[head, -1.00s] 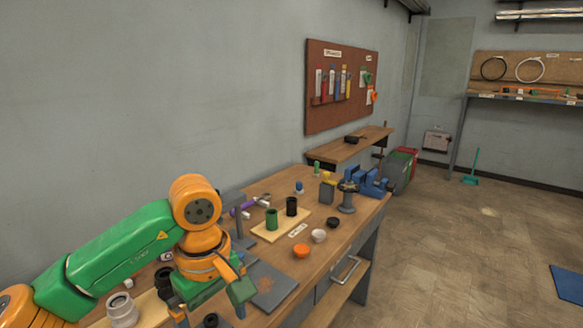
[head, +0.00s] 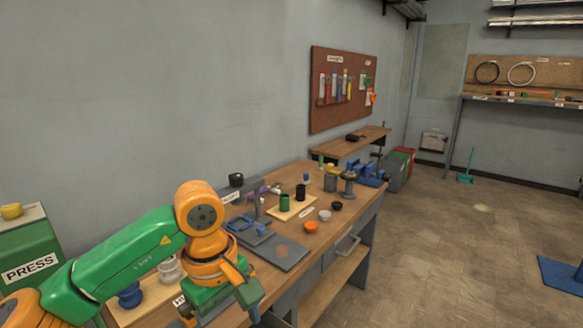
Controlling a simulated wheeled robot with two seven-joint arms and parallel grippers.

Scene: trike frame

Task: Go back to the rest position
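My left arm comes in from the lower left, with green and orange links. My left gripper (head: 218,312) hangs over the near end of the workbench (head: 330,242), pointing down. Its fingertips are partly cut off or hidden, and I cannot tell whether it is open or shut. I see nothing clearly held in it. My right gripper and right arm are not in view.
A green press (head: 32,250) stands at the far left. The bench holds a grey plate (head: 280,252), an orange bowl (head: 311,227), a green cup (head: 284,202), a black cup (head: 300,192) and a blue vise (head: 370,174).

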